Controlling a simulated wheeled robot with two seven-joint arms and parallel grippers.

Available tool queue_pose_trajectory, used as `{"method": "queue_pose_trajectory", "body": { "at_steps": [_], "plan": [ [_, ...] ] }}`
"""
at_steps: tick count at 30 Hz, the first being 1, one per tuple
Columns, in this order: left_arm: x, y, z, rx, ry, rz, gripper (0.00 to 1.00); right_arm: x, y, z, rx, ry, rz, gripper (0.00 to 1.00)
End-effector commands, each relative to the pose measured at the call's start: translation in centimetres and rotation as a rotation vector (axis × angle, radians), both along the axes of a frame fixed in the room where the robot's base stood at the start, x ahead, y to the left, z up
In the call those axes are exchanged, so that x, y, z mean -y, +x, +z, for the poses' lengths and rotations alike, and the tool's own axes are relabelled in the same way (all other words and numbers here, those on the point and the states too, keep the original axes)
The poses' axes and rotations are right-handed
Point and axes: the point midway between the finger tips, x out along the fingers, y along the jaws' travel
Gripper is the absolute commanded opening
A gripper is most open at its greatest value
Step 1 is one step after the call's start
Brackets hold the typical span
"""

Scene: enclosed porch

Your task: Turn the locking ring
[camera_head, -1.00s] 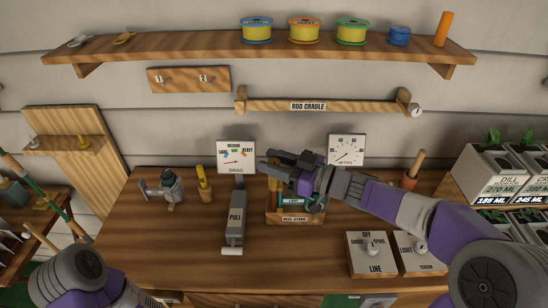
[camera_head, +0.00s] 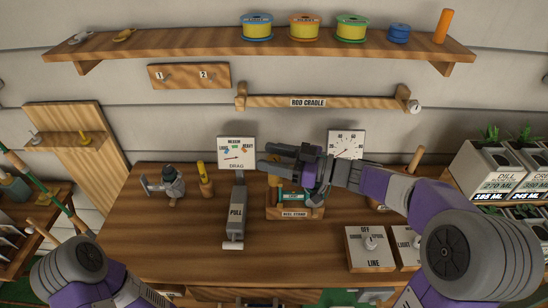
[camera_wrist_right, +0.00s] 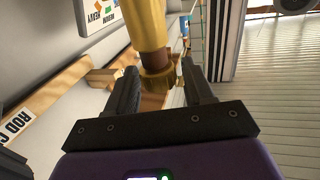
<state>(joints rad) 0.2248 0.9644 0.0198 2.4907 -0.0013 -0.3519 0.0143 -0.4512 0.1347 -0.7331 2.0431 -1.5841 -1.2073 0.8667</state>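The reel stand (camera_head: 290,213) stands on the bench, with teal and yellow parts partly hidden behind my right gripper (camera_head: 266,156). My right gripper reaches left above the stand. In the right wrist view a gold ring (camera_wrist_right: 158,80) sits around a brown shaft below a yellow cylinder (camera_wrist_right: 146,24); which part is the locking ring is not labelled. My right gripper (camera_wrist_right: 160,82) has its two fingers apart, one on each side of the gold ring in the picture. I cannot tell whether they touch it. My left forearm shows at lower left; its gripper is out of frame.
A grey PULL lever (camera_head: 236,213) stands left of the reel stand. The drag gauge (camera_head: 237,153) and a metres gauge (camera_head: 346,144) are behind. The LINE switch box (camera_head: 369,250) is at front right. The rod cradle (camera_head: 325,105) hangs above. The front left bench is clear.

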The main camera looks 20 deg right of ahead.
Motion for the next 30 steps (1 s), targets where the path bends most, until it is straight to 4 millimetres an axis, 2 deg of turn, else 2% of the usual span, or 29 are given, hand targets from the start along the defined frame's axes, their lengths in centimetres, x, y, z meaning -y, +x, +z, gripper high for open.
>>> {"method": "queue_pose_trajectory", "body": {
  "at_steps": [10,22,30],
  "plan": [
    [0.0,0.0,0.1,0.000,0.000,0.000,0.43,0.3,-0.1,-0.1,-0.004,-0.002,-0.002,0.57],
    [0.0,0.0,1.2,0.000,0.000,0.000,0.43,5.4,-3.3,0.0,-0.002,-0.001,-0.004,0.57],
    [0.0,0.0,1.3,0.000,0.000,0.000,0.43,6.4,-4.1,-0.1,-0.002,-0.001,0.000,0.57]
  ]
}}
